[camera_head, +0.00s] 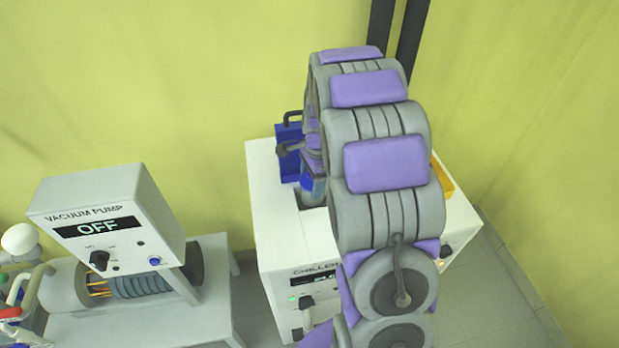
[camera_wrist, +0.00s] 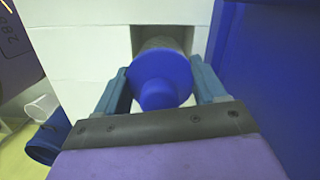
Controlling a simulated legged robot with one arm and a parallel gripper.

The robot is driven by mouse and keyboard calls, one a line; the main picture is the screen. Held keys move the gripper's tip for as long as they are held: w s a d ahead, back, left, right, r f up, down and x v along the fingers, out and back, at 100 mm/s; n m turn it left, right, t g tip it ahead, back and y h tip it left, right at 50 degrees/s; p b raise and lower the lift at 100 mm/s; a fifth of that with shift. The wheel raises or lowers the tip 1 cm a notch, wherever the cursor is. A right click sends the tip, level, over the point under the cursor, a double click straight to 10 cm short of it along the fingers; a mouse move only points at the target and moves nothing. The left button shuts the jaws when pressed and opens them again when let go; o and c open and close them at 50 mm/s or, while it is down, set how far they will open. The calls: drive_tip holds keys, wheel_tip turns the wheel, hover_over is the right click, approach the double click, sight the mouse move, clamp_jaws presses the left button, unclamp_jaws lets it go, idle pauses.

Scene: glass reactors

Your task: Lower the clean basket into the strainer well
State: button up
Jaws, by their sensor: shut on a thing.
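My gripper (camera_wrist: 163,84) is shut on the basket, with one finger on each side of its blue cap (camera_wrist: 161,78). The basket's grey body (camera_wrist: 159,45) points away from the wrist camera, toward the square strainer well (camera_wrist: 187,31) in the white chiller top. In the head view the basket (camera_head: 312,188) hangs upright below my gripper, its lower end at the dark well opening (camera_head: 310,217). I cannot tell how far the body reaches into the well. My arm hides part of the chiller (camera_head: 268,195).
A blue container with a dark handle (camera_head: 288,157) stands behind the well; a blue wall (camera_wrist: 275,75) is close on the right in the wrist view. A yellow object (camera_head: 442,181) lies at the chiller's right. The vacuum pump (camera_head: 107,218), reading OFF, stands left on a separate table.

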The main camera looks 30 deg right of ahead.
sight(310, 191)
drive_tip(key=shift+d, duration=0.3)
drive_tip(key=shift+a+f, duration=0.1)
drive_tip(key=shift+a, duration=0.05)
drive_tip(key=shift+a+f, duration=0.1)
drive_tip(key=shift+f, duration=0.2)
drive_tip(key=shift+a+f+p, duration=0.15)
drive_tip(key=shift+f+p, duration=0.15)
drive_tip(key=shift+f, duration=0.6)
drive_tip(key=shift+a+f+p, duration=0.15)
drive_tip(key=shift+f+p, duration=0.1)
drive_tip(key=shift+f, duration=0.6)
drive_tip(key=shift+f, duration=0.1)
